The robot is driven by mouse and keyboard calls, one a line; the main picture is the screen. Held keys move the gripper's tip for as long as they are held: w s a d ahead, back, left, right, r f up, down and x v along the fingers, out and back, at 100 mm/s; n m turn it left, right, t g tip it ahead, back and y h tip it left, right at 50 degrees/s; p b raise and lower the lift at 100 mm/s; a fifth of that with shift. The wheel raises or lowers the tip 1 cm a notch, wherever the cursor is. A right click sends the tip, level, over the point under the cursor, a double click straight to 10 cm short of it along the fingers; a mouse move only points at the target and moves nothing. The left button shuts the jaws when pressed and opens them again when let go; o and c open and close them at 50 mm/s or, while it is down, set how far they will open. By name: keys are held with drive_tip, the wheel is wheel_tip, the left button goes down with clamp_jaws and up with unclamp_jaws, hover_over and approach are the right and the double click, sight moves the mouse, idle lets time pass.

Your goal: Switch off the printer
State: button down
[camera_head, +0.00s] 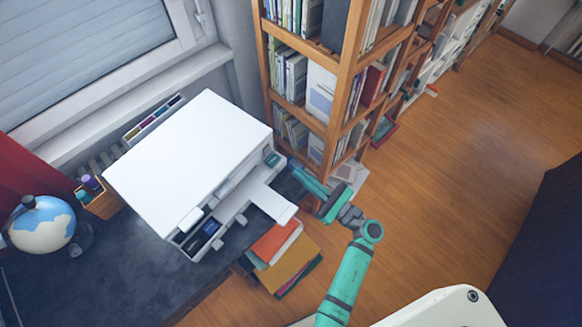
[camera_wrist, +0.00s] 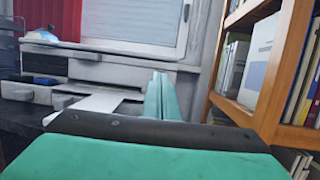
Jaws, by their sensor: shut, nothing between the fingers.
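The white printer (camera_head: 190,150) stands on the dark desk, its flat lid closed and its output tray (camera_head: 270,202) sticking out toward me. A dark control panel (camera_head: 201,235) sits at its front left corner. A small greenish part (camera_head: 272,159) shows at its front right corner. My gripper (camera_head: 296,168) is shut and empty, just right of the printer's right front corner; I cannot tell whether it touches. In the wrist view my shut fingers (camera_wrist: 162,97) point forward, right of the printer (camera_wrist: 100,75) and its tray (camera_wrist: 95,104).
A wooden bookshelf (camera_head: 339,110) stands close right of my gripper. Colored folders (camera_head: 285,262) lie below the desk's front edge. A globe (camera_head: 42,225) and a pen box (camera_head: 98,199) stand left of the printer. The wooden floor (camera_head: 450,140) at right is clear.

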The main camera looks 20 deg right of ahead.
drive_tip(key=shift+s+d, duration=0.25)
drive_tip(key=shift+s, duration=0.25)
drive_tip(key=shift+s+d, duration=0.25)
drive_tip(key=shift+s, duration=0.25)
drive_tip(key=shift+s+d, duration=0.1)
drive_tip(key=shift+s, duration=0.1)
